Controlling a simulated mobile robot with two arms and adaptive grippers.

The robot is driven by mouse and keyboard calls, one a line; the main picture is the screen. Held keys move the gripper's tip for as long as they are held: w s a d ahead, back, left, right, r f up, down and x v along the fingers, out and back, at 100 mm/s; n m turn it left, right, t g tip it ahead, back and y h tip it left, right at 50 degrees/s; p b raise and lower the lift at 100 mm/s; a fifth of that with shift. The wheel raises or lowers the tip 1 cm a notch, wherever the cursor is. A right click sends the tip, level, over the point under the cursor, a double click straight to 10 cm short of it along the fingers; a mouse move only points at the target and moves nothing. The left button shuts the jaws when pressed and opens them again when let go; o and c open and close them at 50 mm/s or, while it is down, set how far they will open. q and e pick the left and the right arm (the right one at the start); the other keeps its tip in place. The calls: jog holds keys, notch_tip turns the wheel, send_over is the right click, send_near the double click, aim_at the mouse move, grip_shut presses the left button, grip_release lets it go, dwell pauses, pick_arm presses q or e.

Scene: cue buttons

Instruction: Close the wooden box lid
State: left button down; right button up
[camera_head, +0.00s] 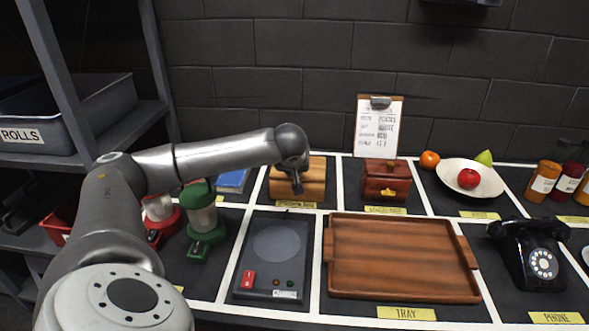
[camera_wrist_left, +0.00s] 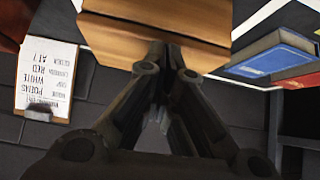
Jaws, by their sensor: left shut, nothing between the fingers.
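The light wooden box (camera_head: 316,181) stands in a back compartment of the bench, left of the red-brown chest. My left gripper (camera_head: 298,188) is in front of its left part, pointing down, and hides some of it. In the left wrist view, which is upside down, the box (camera_wrist_left: 205,22) fills the top middle. There the left gripper's fingers (camera_wrist_left: 170,48) are together and empty, with their tips at the edge of the wood. I cannot tell whether they touch it. The lid's position is not clear in either view. My right gripper is not in view.
A red-brown chest (camera_head: 386,181) stands right of the box, with a clipboard (camera_head: 378,127) behind it. A blue book (camera_head: 233,180) lies to the left. A wooden tray (camera_head: 400,258) and a scale (camera_head: 272,254) are in front. A bowl of fruit (camera_head: 488,185) stands further right.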

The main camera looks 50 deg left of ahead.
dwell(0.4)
pick_arm(q)
notch_tip(320, 180, up, 4)
jog(key=p, duration=0.3)
jog(key=s+d+f+b, duration=0.3)
jog(key=s+d+f, duration=0.1)
jog(key=s+d, duration=0.2)
jog(key=shift+s, duration=0.65)
